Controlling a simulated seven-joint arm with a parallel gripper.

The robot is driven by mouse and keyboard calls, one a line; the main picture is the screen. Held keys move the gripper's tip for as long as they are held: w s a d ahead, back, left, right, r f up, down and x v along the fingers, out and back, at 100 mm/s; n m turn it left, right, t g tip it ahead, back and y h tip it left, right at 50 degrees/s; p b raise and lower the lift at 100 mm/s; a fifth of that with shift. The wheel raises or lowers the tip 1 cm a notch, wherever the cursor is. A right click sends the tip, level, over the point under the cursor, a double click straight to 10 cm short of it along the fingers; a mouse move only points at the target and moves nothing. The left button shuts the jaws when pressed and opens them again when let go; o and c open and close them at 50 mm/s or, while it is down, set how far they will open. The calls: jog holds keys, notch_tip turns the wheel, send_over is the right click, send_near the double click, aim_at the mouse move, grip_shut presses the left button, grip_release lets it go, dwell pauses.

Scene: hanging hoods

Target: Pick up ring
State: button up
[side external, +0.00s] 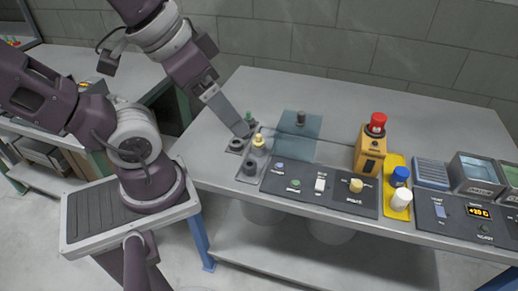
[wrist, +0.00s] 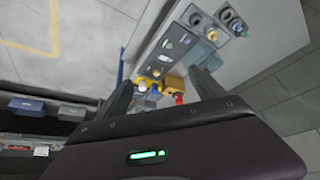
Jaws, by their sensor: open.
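Two dark ring-shaped pieces stand on small grey plates at the left end of the workbench: one ring (side external: 236,145) farther back, and another ring (side external: 250,167) nearer the front. Which one the task means I cannot tell. Dark round pieces, likely these rings (wrist: 226,14), show small at the top right of the wrist view. My gripper (side external: 241,129) points down beside the back ring, its tip close to the plates; contact cannot be told. In the wrist view my gripper (wrist: 163,92) has its two fingers spread wide with nothing held between them.
A yellow-topped peg (side external: 258,140) and a green-topped peg (side external: 248,116) stand close to the gripper. A teal mat with a dark knob (side external: 301,118) lies to the right. Beyond are a black control panel (side external: 318,188) and a yellow box with a red button (side external: 371,148).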

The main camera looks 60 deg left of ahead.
jog(key=c, duration=0.3)
jog(key=shift+c, duration=0.2)
notch_tip(320, 180, up, 6)
jog(key=n+g, duration=0.6)
jog(key=n, duration=1.6)
send_over(259, 135)
notch_tip(259, 135, down, 3)
notch_tip(259, 135, down, 34)
jog(key=shift+s+d, duration=0.1)
